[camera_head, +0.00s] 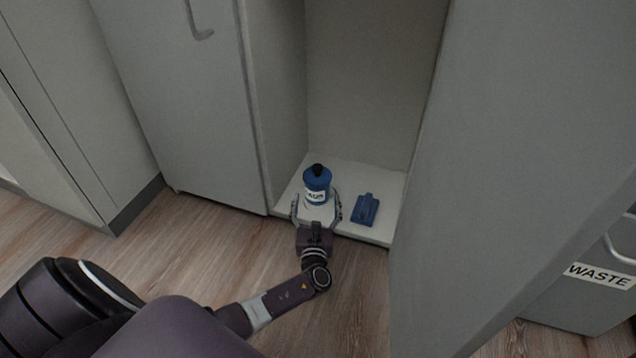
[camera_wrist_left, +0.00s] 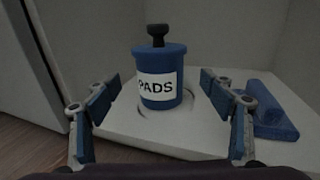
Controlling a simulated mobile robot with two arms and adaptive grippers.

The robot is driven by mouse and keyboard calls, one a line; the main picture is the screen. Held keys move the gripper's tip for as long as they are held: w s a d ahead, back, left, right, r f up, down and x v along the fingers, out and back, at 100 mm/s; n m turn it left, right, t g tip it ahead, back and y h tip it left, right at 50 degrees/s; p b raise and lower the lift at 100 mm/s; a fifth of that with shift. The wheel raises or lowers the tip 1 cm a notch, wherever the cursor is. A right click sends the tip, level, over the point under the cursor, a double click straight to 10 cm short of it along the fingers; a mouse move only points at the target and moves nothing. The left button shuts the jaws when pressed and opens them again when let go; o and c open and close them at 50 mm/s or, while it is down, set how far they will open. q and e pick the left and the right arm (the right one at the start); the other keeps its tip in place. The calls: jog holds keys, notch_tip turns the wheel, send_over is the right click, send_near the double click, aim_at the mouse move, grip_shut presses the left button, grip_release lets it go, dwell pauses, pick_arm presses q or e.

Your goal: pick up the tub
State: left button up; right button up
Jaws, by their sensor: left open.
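The tub (camera_head: 317,181) is a blue cylinder with a lid, a black knob and a white label. It stands upright on the white floor of an open cabinet. In the left wrist view the tub (camera_wrist_left: 160,77) shows its label, which reads "PADS". My left gripper (camera_head: 317,208) is open at the front of the tub. In the left wrist view its fingers (camera_wrist_left: 160,112) stand apart on either side, with gaps to the tub, which is a little beyond the fingertips. My right gripper is not in view.
A blue block-like object (camera_head: 366,210) lies on the cabinet floor (camera_head: 380,236) right of the tub; it also shows in the left wrist view (camera_wrist_left: 268,112). Cabinet walls rise on both sides. A grey open door (camera_head: 500,170) stands at the right. A "WASTE" label (camera_head: 600,275) is beyond it.

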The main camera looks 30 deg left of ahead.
aim_at(317, 181)
pick_arm(q)
jog(key=b+x, duration=0.1)
jog(key=x, duration=0.1)
jog(key=shift+w+a+f, duration=0.1)
jog(key=shift+w, duration=0.15)
jog(key=b+x, duration=0.4)
jog(key=shift+w+a, duration=0.2)
jog(key=shift+w, duration=0.1)
jog(key=shift+w+a, duration=0.2)
jog(key=shift+w, duration=0.15)
jog(key=c, duration=1.7)
jog(key=shift+r, duration=0.25)
jog(key=shift+c, duration=0.5)
jog(key=shift+r, duration=0.1)
